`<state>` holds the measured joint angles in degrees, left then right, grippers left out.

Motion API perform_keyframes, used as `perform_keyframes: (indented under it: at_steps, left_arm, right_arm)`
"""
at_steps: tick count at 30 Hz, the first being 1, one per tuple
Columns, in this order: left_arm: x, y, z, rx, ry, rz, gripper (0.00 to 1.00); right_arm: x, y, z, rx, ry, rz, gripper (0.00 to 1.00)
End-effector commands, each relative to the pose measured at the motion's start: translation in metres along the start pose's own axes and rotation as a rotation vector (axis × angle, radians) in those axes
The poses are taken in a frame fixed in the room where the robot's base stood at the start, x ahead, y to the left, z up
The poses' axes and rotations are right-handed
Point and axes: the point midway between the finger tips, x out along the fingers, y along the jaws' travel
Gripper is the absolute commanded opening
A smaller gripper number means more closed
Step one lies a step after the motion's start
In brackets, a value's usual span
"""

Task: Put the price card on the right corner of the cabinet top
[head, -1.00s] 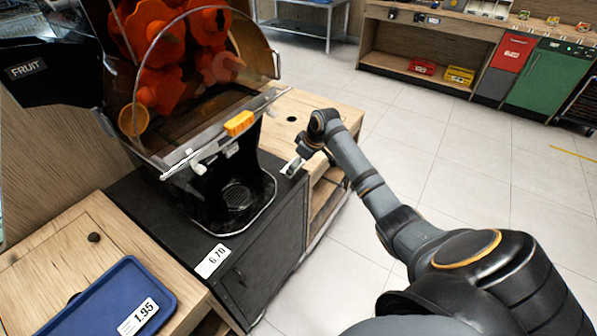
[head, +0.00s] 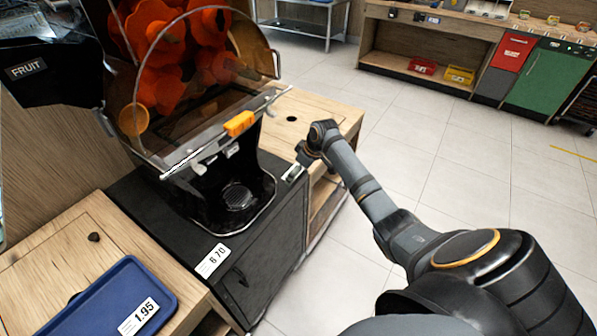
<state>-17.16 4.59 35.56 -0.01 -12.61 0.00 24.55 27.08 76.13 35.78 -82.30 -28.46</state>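The black cabinet top (head: 150,205) bears the juicer (head: 225,190). A small pale price card (head: 292,173) is at the right corner of the cabinet top, near the front edge, its print too small to read. My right gripper (head: 301,158) is just above and beside this card and appears apart from it. Its fingers are small and partly hidden, so their opening is unclear. Another price card reading 6.70 (head: 212,261) is at the cabinet's front edge, left of the corner. My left gripper is not in view.
A blue tray (head: 75,312) with a 1.95 card (head: 138,317) lies on the wooden counter (head: 45,255) at the left. A wooden cabinet (head: 335,125) stands right of the black one. Open tiled floor (head: 440,150) lies to the right.

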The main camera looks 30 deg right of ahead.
Motion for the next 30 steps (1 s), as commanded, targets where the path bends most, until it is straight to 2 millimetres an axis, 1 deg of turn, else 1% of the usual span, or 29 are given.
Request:
perform_keyframes:
  at_steps: [2, 5, 12, 15, 18, 22, 30]
  left_arm:
    - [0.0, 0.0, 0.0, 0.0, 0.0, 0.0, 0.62]
    - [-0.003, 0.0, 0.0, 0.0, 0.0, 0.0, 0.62]
    - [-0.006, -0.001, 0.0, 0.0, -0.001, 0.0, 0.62]
    - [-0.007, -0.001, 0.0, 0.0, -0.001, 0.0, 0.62]
    - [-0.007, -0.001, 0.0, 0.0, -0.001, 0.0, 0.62]
    - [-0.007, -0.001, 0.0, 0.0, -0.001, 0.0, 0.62]
    - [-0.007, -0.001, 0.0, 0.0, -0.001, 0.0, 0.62]
  right_arm:
    - [-0.005, 0.001, -0.001, -0.001, 0.001, 0.002, 1.0]
    - [-0.021, 0.002, -0.002, -0.002, 0.003, 0.004, 1.0]
    - [-0.08, 0.002, -0.001, -0.003, 0.001, 0.006, 1.0]
    - [-0.1, 0.002, -0.001, -0.003, 0.001, 0.004, 1.0]
    - [-0.114, 0.001, -0.001, -0.001, 0.001, 0.003, 1.0]
    - [-0.122, 0.001, -0.001, 0.0, 0.0, 0.001, 1.0]
    - [-0.122, 0.0, -0.001, 0.001, 0.0, 0.0, 1.0]
